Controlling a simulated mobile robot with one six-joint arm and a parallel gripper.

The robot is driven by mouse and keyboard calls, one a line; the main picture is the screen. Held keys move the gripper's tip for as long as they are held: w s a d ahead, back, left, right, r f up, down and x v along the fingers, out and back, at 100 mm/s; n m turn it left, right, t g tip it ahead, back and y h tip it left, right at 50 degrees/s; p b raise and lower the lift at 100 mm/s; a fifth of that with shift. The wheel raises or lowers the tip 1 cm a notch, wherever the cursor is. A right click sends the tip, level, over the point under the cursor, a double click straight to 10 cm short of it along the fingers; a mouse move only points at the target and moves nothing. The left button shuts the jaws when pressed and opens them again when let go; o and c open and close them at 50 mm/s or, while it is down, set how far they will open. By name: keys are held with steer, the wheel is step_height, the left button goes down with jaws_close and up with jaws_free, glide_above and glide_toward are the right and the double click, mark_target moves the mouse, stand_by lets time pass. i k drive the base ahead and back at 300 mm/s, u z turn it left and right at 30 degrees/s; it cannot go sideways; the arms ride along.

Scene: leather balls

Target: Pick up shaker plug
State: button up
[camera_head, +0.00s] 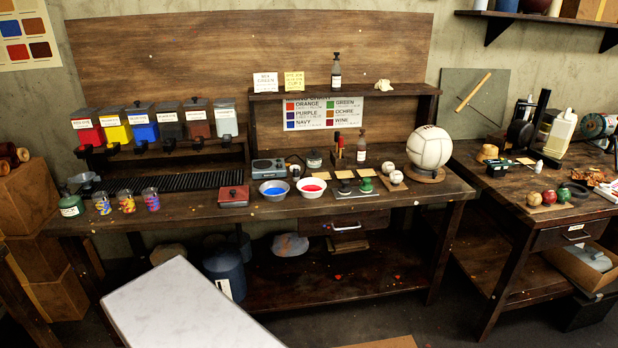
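I cannot single out a shaker plug with certainty. A small grey appliance (268,169) with a dark round top stands on the middle of the long workbench (400,203). A dark cord-like shape (296,160) curves beside it, but its end is too small to make out. A dark machine (521,126) stands at the back of the right-hand bench, and no plug is clear on it either. My gripper is not in view.
Bowls of blue (274,190) and red (311,188) liquid stand near the front edge. Colour-spotted cups (127,202) stand at left, below labelled paint dispensers (143,122). A white ball (429,147) rests on a stand at right. A floor gap separates the benches.

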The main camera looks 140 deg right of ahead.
mark_target(295, 176)
steer(key=u, duration=0.75)
steer(key=k, duration=0.15)
steer(key=z, duration=2.85)
steer(key=k, duration=0.2)
steer(key=z, duration=1.7)
steer(key=k, duration=0.65)
steer(key=u, duration=0.2)
steer(key=i, duration=0.2)
steer(key=z, duration=0.05)
